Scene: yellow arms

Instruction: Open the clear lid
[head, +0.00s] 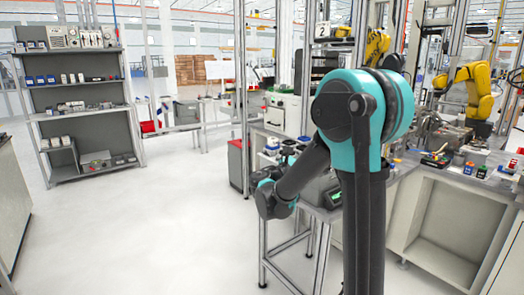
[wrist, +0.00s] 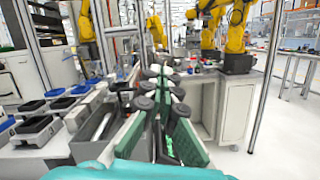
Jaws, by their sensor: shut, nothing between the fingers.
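I cannot pick out a clear lid with certainty in either view. My gripper (wrist: 163,76) points forward in the wrist view, its dark-jointed fingers drawn together at the far end, with nothing seen between the tips. It is over or beside the right edge of a bench with several small dark-topped boxes (wrist: 36,131) and a long grey bin (wrist: 93,135). The fingers hide part of the bench and what lies beyond them. In the head view my arm bends down toward the bench, and the gripper itself is not clearly visible there.
A white cabinet (head: 442,225) stands right, with yellow robot arms (head: 469,90) above. A grey shelf (head: 77,95) stands far left. The floor (head: 150,240) between is clear.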

